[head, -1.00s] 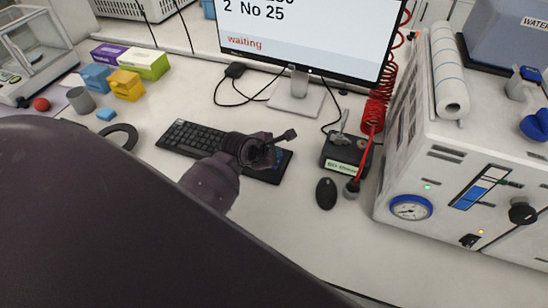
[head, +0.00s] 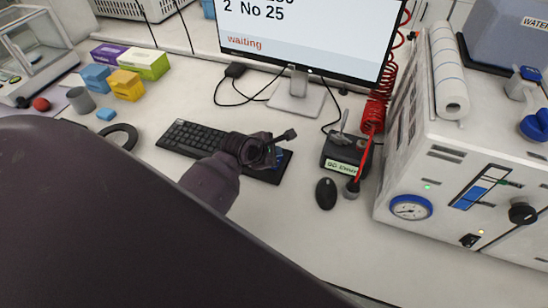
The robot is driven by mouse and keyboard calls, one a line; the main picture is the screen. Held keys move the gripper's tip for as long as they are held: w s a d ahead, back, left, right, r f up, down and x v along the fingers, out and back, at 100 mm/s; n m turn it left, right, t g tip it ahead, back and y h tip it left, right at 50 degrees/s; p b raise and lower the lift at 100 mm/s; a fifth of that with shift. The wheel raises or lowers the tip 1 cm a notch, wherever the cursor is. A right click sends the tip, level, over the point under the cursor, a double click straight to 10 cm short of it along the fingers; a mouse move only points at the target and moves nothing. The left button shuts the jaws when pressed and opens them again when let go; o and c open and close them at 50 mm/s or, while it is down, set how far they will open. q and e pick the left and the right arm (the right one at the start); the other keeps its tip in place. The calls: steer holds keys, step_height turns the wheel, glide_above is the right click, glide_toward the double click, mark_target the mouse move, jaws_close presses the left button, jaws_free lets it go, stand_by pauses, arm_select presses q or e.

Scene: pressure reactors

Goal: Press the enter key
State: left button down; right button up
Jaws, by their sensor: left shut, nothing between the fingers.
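A black keyboard (head: 190,138) lies on the white bench below the monitor. My left gripper (head: 284,137) is over the right part of the keyboard, its fingers shut and empty, pointing right. A blue patch (head: 284,157) shows at the keyboard's right end, partly hidden behind the gripper. The enter key cannot be made out; the gripper and wrist cover much of that end. I cannot tell whether the fingertips touch any key. The monitor (head: 310,35) shows "2 No 25" and "waiting" in red. My right gripper is not in view.
A black mouse (head: 326,193) lies right of the keyboard. A black stand (head: 346,155) with a red coiled hose (head: 376,105) is behind it. A white instrument (head: 470,170) with a gauge fills the right. Small coloured boxes (head: 143,61) stand at left. The front bench is clear.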

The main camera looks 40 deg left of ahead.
arm_select(q)
steer(key=shift+f+p, duration=0.4)
steer(key=shift+f, duration=0.1)
stand_by(1.1)
steer(key=shift+f, duration=0.25)
stand_by(0.3)
steer(key=shift+r, duration=0.75)
steer(key=shift+r, duration=2.55)
